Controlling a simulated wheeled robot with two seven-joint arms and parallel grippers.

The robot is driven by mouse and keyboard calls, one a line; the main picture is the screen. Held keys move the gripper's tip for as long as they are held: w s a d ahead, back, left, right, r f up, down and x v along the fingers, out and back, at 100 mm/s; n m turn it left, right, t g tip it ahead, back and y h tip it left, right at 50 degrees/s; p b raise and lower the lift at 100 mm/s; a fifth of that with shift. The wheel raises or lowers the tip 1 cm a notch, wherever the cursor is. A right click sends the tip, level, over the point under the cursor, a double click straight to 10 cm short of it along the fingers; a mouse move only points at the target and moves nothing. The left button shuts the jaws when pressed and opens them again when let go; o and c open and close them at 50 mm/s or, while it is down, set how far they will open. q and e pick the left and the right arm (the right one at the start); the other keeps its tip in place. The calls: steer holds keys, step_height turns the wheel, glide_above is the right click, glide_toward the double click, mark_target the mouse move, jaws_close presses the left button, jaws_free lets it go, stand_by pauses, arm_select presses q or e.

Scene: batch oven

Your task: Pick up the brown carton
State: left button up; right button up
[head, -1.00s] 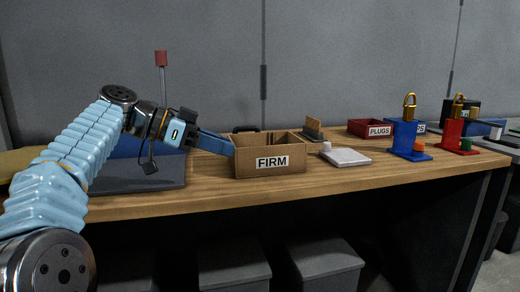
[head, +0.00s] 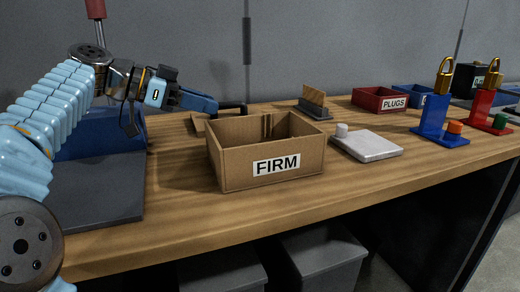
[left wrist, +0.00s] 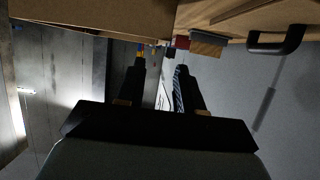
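The brown carton (head: 236,168) is an open-topped box with a FIRM label on its front, standing upright on the wooden bench. My left gripper (head: 212,104) is behind its back left corner in the head view, pointing right. In the left wrist view, the two fingers of my left gripper (left wrist: 162,75) are apart with nothing between them. A brown wall, probably the carton (left wrist: 95,18), fills the top left there, beside the fingers. Any contact with the carton cannot be told. My right gripper is not in view.
A black handle (head: 232,108) lies behind the carton; it also shows in the left wrist view (left wrist: 280,42). A white block (head: 368,146), a card holder (head: 314,104) and a red PLUGS bin (head: 380,99) are to the right. Blue and red padlock stands are farther right. Bench front is clear.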

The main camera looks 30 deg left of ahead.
arm_select(q)
steer(key=x, duration=0.9)
steer(key=shift+w+d+f+p, duration=0.15)
steer(key=shift+w+p, duration=0.1)
steer(key=shift+p, duration=0.15)
jaws_close()
stand_by(0.9)
